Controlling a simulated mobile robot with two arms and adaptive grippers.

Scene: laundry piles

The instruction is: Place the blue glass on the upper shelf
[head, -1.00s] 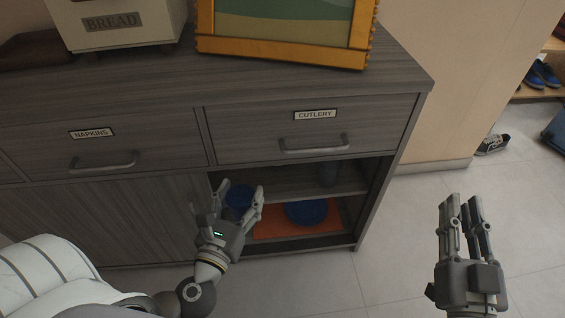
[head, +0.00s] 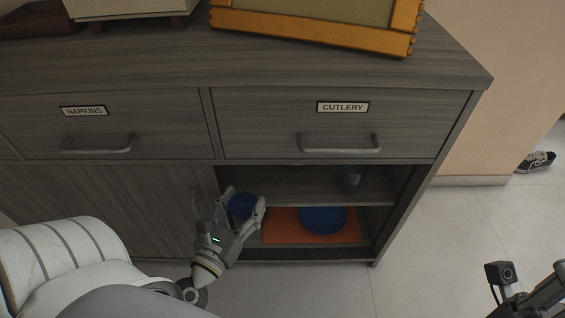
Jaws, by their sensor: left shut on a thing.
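A blue glass (head: 241,207) is between the fingers of my left gripper (head: 247,205), which is shut on it. The gripper hides part of the glass. My left gripper is at the left side of the cabinet's open compartment, in front of the shelves.
Below the upper shelf, a round blue dish (head: 323,219) sits on an orange mat (head: 283,228). The cutlery drawer (head: 260,125) is closed above the opening. A gold picture frame (head: 310,30) stands on top. The upper shelf's middle is clear.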

